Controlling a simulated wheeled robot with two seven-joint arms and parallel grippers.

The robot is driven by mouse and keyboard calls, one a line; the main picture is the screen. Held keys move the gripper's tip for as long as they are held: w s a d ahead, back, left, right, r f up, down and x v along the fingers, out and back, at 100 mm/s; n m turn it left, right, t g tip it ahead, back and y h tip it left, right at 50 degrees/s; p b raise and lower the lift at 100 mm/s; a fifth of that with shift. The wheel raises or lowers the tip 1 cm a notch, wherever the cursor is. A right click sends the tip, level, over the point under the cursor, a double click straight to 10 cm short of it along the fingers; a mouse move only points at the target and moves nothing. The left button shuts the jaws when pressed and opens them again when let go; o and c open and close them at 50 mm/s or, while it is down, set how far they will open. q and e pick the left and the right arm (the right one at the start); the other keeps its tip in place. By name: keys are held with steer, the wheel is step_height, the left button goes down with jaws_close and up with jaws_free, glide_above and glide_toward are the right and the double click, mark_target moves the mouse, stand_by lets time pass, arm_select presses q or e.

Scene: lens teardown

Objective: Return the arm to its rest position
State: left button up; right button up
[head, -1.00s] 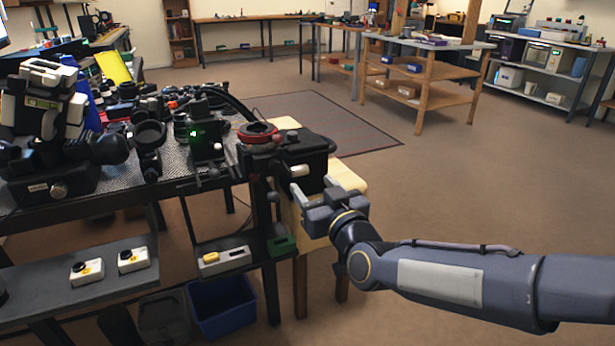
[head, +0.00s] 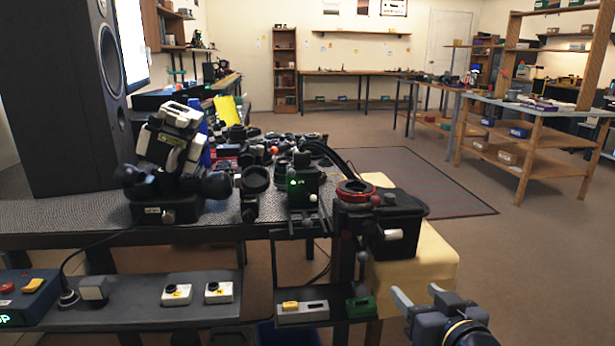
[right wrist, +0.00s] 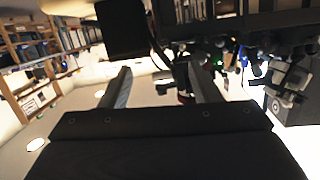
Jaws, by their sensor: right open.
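My right gripper (head: 418,300) is in the lower right of the head view, in front of and below the cream-coloured block (head: 425,262) at the bench's right end. Its two grey fingers stand apart with nothing between them. In the right wrist view the fingers (right wrist: 158,88) also show spread and empty. Only the gripper and wrist show in the head view; the rest of the right arm is out of frame. My left gripper is not in view.
A black device with a red ring (head: 356,190) stands at the bench's right end. Lens parts crowd the dark bench (head: 90,225). A lower shelf (head: 140,305) holds switch boxes. A large speaker (head: 60,90) stands at left. Open floor (head: 540,260) lies to the right.

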steer(key=s+f+m+g+y, duration=0.1)
steer(key=s+f+g, duration=0.4)
steer(key=s, duration=0.5)
steer(key=s+f+m+g+y, duration=0.1)
steer(key=s+f+g, duration=0.4)
steer(key=s, duration=0.5)
step_height(320, 180, up, 35)
steer(key=p, duration=3.6)
steer(key=shift+s+a, duration=0.2)
steer(key=shift+a, duration=0.2)
